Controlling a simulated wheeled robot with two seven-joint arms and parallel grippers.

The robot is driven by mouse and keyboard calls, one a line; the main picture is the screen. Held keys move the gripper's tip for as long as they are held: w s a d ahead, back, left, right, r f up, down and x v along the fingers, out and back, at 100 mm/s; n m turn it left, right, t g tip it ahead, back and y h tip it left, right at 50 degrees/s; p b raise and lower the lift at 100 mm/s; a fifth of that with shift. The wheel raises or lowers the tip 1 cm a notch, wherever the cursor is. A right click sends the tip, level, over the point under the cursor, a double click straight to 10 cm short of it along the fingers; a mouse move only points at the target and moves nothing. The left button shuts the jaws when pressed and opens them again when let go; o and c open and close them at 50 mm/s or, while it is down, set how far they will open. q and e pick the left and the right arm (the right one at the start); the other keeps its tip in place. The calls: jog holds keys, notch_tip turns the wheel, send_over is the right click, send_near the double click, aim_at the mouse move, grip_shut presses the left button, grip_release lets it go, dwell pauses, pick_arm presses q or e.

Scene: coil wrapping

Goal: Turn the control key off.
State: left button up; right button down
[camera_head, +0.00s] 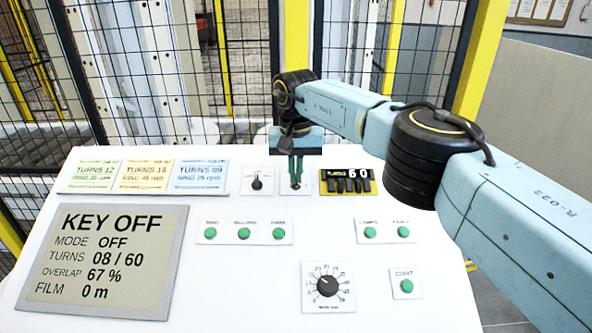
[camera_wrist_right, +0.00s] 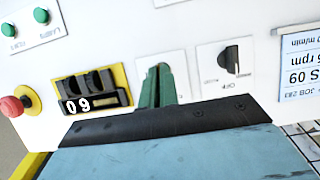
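The control key's square white plate (camera_head: 304,173) is in the upper middle of the sloped panel, and it also shows in the wrist view (camera_wrist_right: 182,72). My right gripper (camera_head: 295,183) reaches down to this plate, its green fingers (camera_wrist_right: 160,78) close together with a narrow gap. The fingers cover the key itself, so its angle is hidden; they look closed around it. The display (camera_head: 103,262) at the lower left reads KEY OFF, MODE OFF, TURNS 08 / 60, OVERLAP 67 %, FILM 0 m. My left gripper is not in view.
A black selector knob (camera_head: 257,183) is just left of the key plate; a thumbwheel counter (camera_head: 348,182) is just right. Green buttons (camera_head: 244,233), a dial (camera_head: 328,287) and job cards (camera_head: 146,176) share the panel. A red knob (camera_wrist_right: 14,105) shows in the wrist view. Mesh fencing stands behind.

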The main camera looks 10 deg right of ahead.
dwell(0.4)
jog(key=c, duration=1.7)
grip_release()
notch_tip(320, 180, up, 6)
jog(key=shift+r+b, duration=0.25)
jog(key=shift+b, duration=0.1)
jog(key=shift+s+r+p, duration=0.15)
jog(key=shift+r+p, duration=1.55)
jog(key=shift+r, duration=1.75)
